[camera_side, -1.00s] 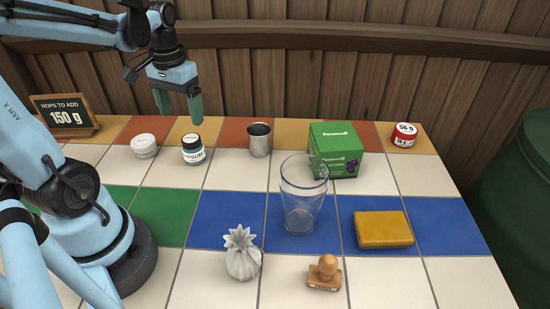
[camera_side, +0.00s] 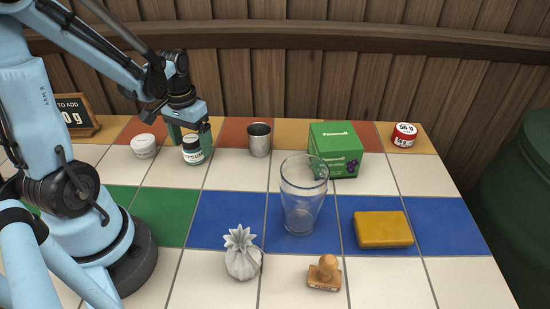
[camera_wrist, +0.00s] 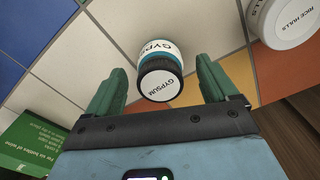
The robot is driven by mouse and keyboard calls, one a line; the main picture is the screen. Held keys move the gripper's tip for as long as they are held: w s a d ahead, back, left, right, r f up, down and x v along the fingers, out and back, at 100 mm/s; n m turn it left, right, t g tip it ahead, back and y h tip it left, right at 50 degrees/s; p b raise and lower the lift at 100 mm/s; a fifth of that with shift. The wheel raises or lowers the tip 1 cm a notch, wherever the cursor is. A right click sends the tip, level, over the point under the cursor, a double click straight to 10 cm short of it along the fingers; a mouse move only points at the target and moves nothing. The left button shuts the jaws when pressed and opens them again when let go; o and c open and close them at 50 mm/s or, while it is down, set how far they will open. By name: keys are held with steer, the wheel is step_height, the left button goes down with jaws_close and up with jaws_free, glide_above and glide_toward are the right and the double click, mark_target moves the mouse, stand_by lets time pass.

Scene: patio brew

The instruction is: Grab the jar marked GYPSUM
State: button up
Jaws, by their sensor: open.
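The GYPSUM jar (camera_side: 193,152) is small and white with a teal band and a black lid, and stands upright on the tiled top. In the wrist view the jar (camera_wrist: 160,70) shows its label and the word GYPSUM on its lid. My gripper (camera_side: 191,148) is lowered at the jar with its green fingers apart. In the wrist view my gripper (camera_wrist: 158,80) has one finger on each side of the jar, with visible gaps. Nothing is held.
A white RICE HULLS jar (camera_wrist: 285,20) stands close by, also in the side view (camera_side: 143,146). A metal cup (camera_side: 259,140) is to the right, then a green box (camera_side: 335,150).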

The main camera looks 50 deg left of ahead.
steer(key=shift+f, duration=0.85)
steer(key=shift+c, duration=0.2)
steer(key=c, duration=1.2)
